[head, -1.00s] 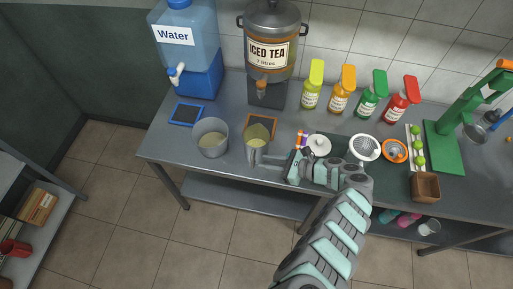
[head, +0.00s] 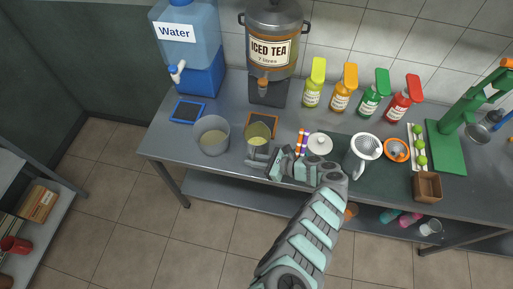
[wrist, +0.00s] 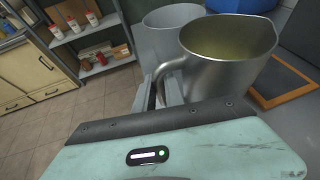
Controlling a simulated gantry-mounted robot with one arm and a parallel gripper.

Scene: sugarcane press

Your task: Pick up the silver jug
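The silver jug (head: 258,136), a metal vessel with a pale yellowish liquid inside, stands upright near the table's front edge. It fills the upper right of the wrist view (wrist: 230,62), its curved handle toward my gripper. My gripper (head: 256,160) is low at the jug's front side. In the wrist view the two fingers (wrist: 162,94) are apart, one on each side of the handle's lower part. I see no clear contact with the handle, and its lower end is partly hidden by the gripper.
A grey metal bucket (head: 212,138) stands close left of the jug. An orange-framed mat (head: 263,119) lies behind it, before the iced tea dispenser (head: 271,52).

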